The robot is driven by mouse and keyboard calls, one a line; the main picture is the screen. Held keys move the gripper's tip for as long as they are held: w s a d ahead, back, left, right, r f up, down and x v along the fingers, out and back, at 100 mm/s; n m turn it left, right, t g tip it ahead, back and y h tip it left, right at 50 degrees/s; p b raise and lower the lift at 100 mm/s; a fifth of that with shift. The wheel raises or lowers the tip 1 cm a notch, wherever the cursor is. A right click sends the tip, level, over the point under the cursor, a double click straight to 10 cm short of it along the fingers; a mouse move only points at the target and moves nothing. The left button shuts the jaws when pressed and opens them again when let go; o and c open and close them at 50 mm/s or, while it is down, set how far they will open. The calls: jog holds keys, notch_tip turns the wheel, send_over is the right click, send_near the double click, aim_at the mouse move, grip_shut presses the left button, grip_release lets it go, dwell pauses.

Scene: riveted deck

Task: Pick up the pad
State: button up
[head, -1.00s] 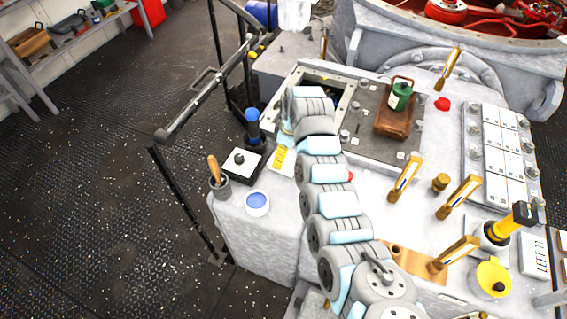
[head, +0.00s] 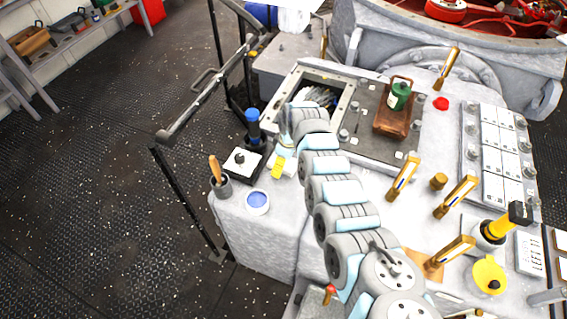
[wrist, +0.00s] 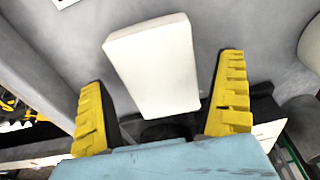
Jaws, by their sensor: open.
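The pad (wrist: 158,65) is a white, flat rectangular block. In the wrist view it lies on a grey surface, slightly tilted, ahead of and between my fingers. My gripper (wrist: 165,100) is open, with a yellow ridged finger on each side and nothing held between them. The fingers do not appear to touch the pad. In the head view my gripper (head: 278,169) is low over the left part of the grey console, just right of a black tray. I cannot make out the pad clearly there, beside my gripper.
The black tray (head: 231,174) holds a white square with a dark knob. A blue-topped bottle (head: 253,122), a cup with a wooden handle (head: 221,186) and a blue-filled bowl (head: 257,202) stand nearby. An open hatch (head: 345,105) lies behind. Brass levers (head: 403,180) rise at the right.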

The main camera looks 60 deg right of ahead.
jog(key=shift+f, duration=0.1)
jog(key=c, duration=1.1)
jog(key=shift+c, duration=0.2)
